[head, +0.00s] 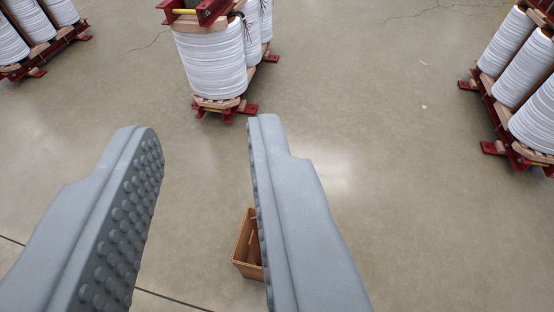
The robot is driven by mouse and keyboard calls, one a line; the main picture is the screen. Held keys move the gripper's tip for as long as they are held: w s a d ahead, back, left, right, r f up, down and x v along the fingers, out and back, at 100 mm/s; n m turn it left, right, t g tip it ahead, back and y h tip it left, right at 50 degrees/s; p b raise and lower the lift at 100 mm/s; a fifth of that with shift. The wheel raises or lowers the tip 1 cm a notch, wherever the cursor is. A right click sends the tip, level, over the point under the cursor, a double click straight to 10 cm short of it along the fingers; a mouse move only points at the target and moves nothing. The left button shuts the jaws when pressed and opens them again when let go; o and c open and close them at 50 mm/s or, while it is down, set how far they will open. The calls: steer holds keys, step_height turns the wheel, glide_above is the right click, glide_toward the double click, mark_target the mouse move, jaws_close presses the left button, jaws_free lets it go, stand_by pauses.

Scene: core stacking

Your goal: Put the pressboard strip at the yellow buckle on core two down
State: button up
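I see no pressboard strip that I can make out for sure. A core with white-wound coils (212,62) and a red frame stands beyond the fingertips at top centre, its top cut off by the picture edge. A small yellow piece (185,12) shows on its red top frame; I cannot tell if it is a buckle. No mark shows which core is core two.
Similar cores stand at the top left (38,22) and right (520,72), both cut off by the picture edge. A brown open box (241,250) is on the floor, partly hidden behind the right finger. The concrete floor (400,200) between is clear.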

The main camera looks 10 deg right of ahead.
steer(key=s+r+t, duration=0.2)
steer(key=s+r, duration=0.3)
steer(key=s, duration=0.2)
steer(key=shift+n, duration=0.3)
steer(key=shift+d, duration=0.1)
stand_by(0.7)
